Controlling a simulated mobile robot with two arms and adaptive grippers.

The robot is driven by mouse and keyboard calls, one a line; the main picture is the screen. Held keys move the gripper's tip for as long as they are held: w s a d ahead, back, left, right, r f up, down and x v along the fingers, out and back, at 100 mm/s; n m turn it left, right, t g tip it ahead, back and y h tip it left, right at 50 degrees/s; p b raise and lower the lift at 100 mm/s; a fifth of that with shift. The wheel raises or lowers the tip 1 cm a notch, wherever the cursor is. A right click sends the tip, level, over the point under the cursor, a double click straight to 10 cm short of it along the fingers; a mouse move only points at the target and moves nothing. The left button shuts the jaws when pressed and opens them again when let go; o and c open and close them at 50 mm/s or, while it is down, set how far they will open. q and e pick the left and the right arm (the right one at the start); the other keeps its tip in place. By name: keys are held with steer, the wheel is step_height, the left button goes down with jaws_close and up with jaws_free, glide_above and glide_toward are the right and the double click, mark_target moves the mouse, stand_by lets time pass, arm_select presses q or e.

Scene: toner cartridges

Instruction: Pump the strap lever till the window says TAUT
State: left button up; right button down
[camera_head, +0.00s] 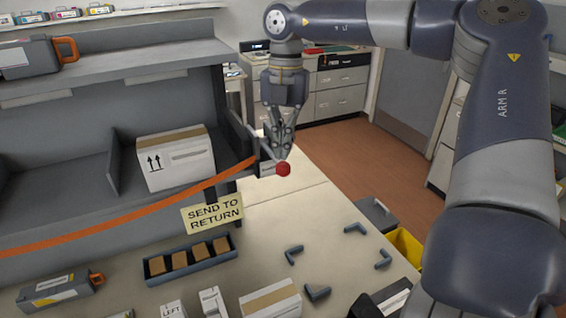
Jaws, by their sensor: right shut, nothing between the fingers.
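An orange strap (130,222) runs across the front of the shelf unit, rising to a dark ratchet housing (243,140) on the unit's right post. The lever's red knob (283,169) shows at the right of the housing. A small pale patch (267,169) beside the knob may be the window; no wording on it can be read. My right gripper (279,153) points down with its fingers shut and empty. Its tips are just above the knob in the picture; I cannot tell whether they touch it. They partly cover the lever. My left gripper is out of view.
A white carton (175,160) stands on the shelf behind the strap. A yellow "SEND TO RETURN" sign (213,213) hangs below. The table holds a blue tray (205,265) of brown blocks, a cartridge (60,289), dark corner pieces (318,292) and boxes. Bare tabletop lies below the knob.

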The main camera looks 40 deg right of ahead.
mark_target(284, 162)
steer(key=shift+a+f, duration=0.1)
steer(key=shift+f, duration=0.45)
steer(key=shift+f, duration=0.1)
step_height(284, 162, down, 4)
steer(key=b, duration=0.4)
steer(key=shift+f, duration=0.2)
steer(key=shift+s, duration=0.1)
steer(key=shift+r, duration=0.15)
steer(key=w+d+p, duration=0.1)
steer(key=d, duration=0.1)
steer(key=shift+w+d+r+p, duration=0.3)
steer(key=shift+w+r+p, duration=0.05)
steer(key=shift+r+p, duration=0.05)
